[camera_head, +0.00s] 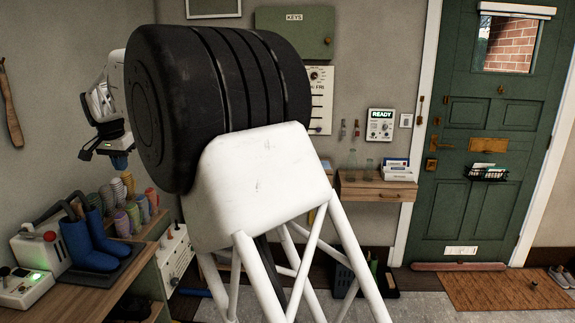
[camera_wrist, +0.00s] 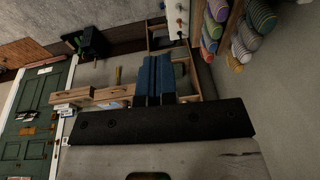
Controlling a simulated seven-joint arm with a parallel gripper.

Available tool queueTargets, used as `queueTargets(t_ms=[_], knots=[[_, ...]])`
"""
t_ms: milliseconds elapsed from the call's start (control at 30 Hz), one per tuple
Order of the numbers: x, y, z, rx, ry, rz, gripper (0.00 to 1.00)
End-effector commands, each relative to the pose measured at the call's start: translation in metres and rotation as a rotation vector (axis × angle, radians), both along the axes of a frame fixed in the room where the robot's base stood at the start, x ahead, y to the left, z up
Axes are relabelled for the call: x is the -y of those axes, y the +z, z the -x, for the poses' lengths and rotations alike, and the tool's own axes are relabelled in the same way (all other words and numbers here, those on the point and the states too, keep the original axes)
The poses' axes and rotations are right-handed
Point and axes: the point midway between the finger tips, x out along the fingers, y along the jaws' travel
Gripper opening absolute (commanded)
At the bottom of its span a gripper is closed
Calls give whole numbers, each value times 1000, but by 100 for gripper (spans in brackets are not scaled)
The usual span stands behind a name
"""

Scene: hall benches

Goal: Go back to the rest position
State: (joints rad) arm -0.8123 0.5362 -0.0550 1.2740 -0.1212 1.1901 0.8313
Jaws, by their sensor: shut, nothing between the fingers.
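Blue boots (camera_head: 82,238) stand on a dark tray next to a device with a red button (camera_head: 38,259). A wooden shelf (camera_head: 376,187) and green door (camera_head: 488,135) are farther off.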

Motion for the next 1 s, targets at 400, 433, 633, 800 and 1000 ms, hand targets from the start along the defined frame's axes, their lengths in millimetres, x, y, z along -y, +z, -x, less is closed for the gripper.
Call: queueTargets(t_ms=[400,433,633,800,1000], knots=[[152,33,-5,0,-7,10,0],[163,36,-5,0,-7,10,0],[232,45,5,0,-9,16,0],[289,50,18,0,-11,18,0],[354,53,39,0,-13,23,0]])
